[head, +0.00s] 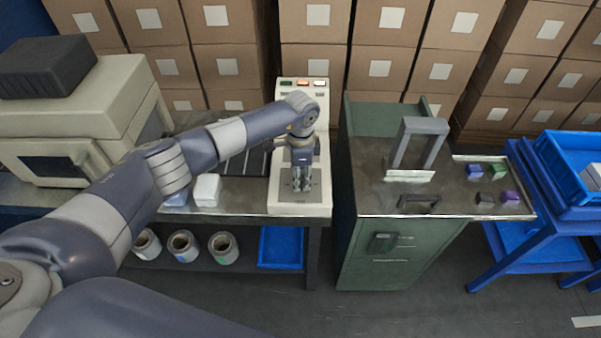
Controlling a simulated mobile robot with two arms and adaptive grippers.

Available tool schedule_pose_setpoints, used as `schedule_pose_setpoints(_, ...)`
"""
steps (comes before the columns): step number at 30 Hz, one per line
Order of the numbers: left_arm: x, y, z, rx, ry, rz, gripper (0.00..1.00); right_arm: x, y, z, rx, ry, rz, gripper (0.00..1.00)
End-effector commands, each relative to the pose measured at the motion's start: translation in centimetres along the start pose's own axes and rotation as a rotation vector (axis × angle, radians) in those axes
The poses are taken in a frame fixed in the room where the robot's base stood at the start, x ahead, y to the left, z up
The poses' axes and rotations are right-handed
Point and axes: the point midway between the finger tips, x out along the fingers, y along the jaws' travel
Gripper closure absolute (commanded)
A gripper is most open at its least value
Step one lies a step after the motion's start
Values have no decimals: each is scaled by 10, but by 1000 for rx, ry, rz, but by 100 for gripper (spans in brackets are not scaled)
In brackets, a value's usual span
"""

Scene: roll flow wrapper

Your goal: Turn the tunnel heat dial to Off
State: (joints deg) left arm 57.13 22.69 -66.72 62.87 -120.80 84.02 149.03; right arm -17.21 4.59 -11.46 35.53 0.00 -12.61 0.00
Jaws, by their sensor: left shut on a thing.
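A cream control panel (300,209) stands at the right end of the machine bench, with a row of small buttons or lights along its raised top. My left gripper (301,186) points down over the panel's lower face. It is shut, and what it grips is hidden between and under the fingers. The tunnel heat dial cannot be made out; the gripper covers that part of the panel. My right gripper is not in view.
A cream machine (75,115) stands at the left. A green cabinet (385,255) with a grey frame (418,128) and several small coloured blocks stands close on the right. A blue cart (535,215) is further right. Stacked boxes (390,45) line the back.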

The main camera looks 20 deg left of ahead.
Motion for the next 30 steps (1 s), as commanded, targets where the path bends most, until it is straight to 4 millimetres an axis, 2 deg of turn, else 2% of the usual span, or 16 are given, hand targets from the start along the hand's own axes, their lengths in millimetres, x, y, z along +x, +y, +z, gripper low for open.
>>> schedule_pose_setpoints(8,-5,0,0,-264,0,2,91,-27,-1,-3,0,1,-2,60)
schedule_pose_setpoints(15,-7,1,0,-438,-1,3,91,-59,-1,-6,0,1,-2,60)
schedule_pose_setpoints(24,-6,2,0,-582,-1,3,91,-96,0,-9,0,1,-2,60)
schedule_pose_setpoints(30,-4,1,0,-638,-1,2,91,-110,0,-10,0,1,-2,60)
